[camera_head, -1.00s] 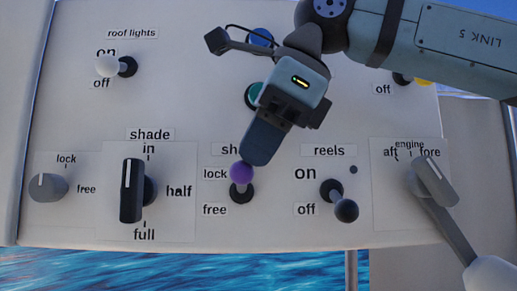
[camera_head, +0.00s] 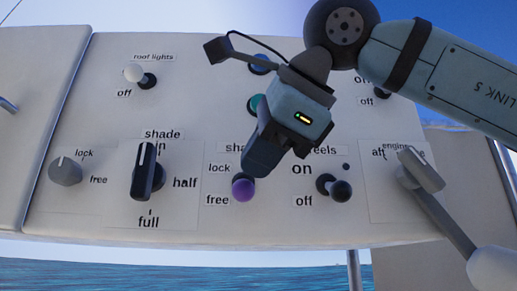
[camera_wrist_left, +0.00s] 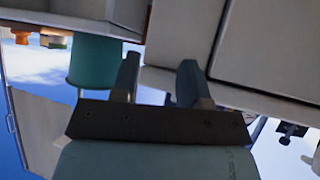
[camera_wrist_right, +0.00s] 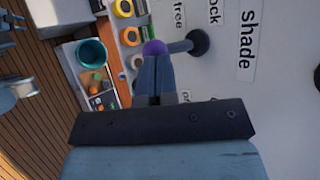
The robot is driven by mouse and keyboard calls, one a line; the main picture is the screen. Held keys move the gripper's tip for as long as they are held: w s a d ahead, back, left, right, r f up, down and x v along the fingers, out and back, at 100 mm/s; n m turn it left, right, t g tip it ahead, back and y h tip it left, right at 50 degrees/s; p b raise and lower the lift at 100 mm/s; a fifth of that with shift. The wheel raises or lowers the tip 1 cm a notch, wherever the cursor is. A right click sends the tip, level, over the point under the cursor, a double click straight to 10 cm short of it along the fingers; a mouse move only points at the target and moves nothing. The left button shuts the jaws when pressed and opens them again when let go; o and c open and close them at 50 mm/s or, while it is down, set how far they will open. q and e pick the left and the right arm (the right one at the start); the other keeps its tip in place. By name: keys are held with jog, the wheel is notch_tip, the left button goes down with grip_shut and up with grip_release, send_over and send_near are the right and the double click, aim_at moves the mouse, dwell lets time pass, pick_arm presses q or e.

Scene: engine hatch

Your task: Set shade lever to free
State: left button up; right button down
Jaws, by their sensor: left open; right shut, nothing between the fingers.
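The shade lever is a small toggle with a purple ball (camera_head: 243,188) on the panel. The ball points down, beside the "free" label (camera_head: 217,200) and below "lock". My right gripper (camera_head: 254,168) is shut and empty, its fingertips just above the ball. In the right wrist view the purple ball (camera_wrist_right: 155,48) sits right at the closed fingertips (camera_wrist_right: 155,60); whether they touch cannot be told. The gripper partly covers the shade label above the lever. My left gripper (camera_wrist_left: 157,75) is open and empty in the left wrist view, outside the head view.
The reels toggle (camera_head: 341,190) stands close to the right, and the large shade knob (camera_head: 143,172) to the left. The engine lever (camera_head: 422,170) is at the far right. A teal container (camera_wrist_left: 95,60) shows beyond my left fingers.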

pick_arm(q)
jog(key=shift+s+r+p, duration=0.1)
jog(key=shift+r+p, duration=0.35)
jog(key=shift+p, duration=0.15)
pick_arm(e)
jog(key=shift+r, duration=0.85)
jog(key=shift+s, duration=0.1)
pick_arm(q)
jog(key=shift+d+r, duration=0.1)
